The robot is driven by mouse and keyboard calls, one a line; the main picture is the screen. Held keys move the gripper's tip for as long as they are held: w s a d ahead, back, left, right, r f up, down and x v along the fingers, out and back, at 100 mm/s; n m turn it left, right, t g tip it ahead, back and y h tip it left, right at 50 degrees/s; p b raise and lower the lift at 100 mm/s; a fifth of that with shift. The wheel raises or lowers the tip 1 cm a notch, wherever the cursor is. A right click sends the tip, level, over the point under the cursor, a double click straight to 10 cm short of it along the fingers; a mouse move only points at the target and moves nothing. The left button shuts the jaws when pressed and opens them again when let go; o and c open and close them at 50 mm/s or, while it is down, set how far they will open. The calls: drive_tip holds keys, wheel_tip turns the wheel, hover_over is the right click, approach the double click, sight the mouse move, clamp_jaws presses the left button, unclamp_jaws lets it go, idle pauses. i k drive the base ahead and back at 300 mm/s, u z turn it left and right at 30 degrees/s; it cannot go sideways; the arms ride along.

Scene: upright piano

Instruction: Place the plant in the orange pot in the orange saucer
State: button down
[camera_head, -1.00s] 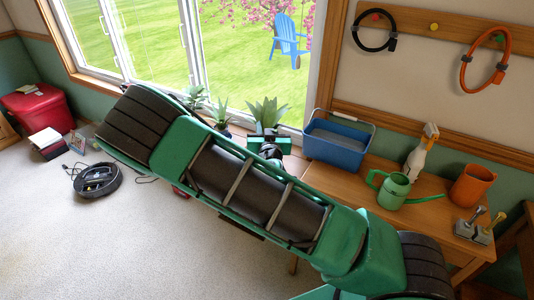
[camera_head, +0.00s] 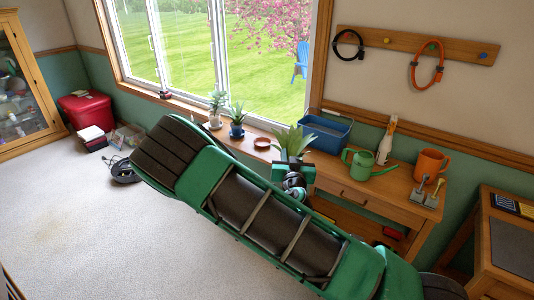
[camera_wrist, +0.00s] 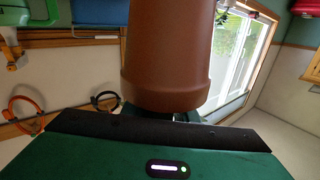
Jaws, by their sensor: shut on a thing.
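My gripper (camera_head: 292,170) is shut on the orange-brown pot (camera_wrist: 165,55), which fills the upper middle of the wrist view. The spiky green leaves of its plant (camera_head: 291,140) rise above the gripper in the head view, with the pot mostly hidden there. The plant looks roughly upright. The small orange saucer (camera_head: 262,142) lies on the wooden shelf below the window, left of and behind my gripper. It looks empty, and the held plant is apart from it.
A blue-potted plant (camera_head: 237,121) and a white-potted plant (camera_head: 216,107) stand left of the saucer. To the right are a blue bin (camera_head: 328,138), a green watering can (camera_head: 362,165) and an orange pitcher (camera_head: 431,163) on the wooden table.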

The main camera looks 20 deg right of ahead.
sight(263, 145)
drive_tip(key=u, duration=0.5)
drive_tip(key=i, duration=1.5)
drive_tip(key=z, duration=0.55)
drive_tip(key=i, duration=0.75)
drive_tip(key=z, duration=0.45)
